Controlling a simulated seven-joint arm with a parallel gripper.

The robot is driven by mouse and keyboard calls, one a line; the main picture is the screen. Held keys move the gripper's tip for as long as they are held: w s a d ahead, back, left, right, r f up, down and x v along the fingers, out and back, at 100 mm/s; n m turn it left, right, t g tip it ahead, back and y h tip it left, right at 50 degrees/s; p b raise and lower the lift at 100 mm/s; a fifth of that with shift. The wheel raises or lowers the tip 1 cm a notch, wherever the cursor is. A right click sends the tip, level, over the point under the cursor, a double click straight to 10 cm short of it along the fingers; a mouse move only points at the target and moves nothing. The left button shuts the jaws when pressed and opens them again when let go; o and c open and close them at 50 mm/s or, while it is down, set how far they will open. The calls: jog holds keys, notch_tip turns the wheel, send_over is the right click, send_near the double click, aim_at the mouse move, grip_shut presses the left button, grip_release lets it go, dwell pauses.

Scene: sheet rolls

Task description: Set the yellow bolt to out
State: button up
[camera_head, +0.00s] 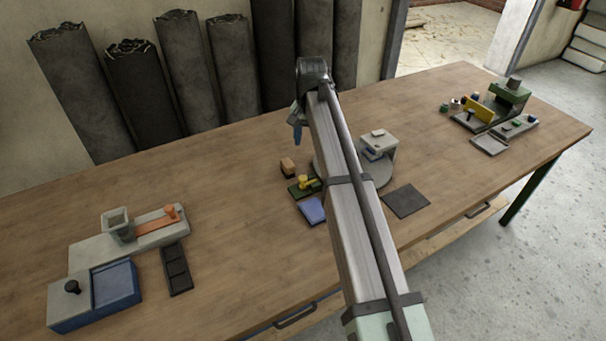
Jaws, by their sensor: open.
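A small yellow bolt (305,182) with a raised knob sits on a dark green base (296,191) near the middle of the table. My arm passes just to its right and may hide part of it; its setting is too small to tell. My gripper (297,136) hangs at the far end of my arm, above and a little left of the bolt in the picture, apart from it. It is open, with nothing seen between its fingers.
A grey-blue fixture (117,284) stands left, a green fixture (508,94) right. Sheet rolls (181,73) lean behind.

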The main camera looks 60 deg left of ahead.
aim_at(303, 177)
jog(key=f, duration=0.4)
jog(key=s+f, duration=0.1)
jog(key=f, duration=0.8)
jog(key=shift+s+a+f, duration=0.15)
jog(key=shift+s+f, duration=0.1)
jog(key=shift+s, duration=0.15)
jog(key=shift+c, duration=0.4)
grip_shut()
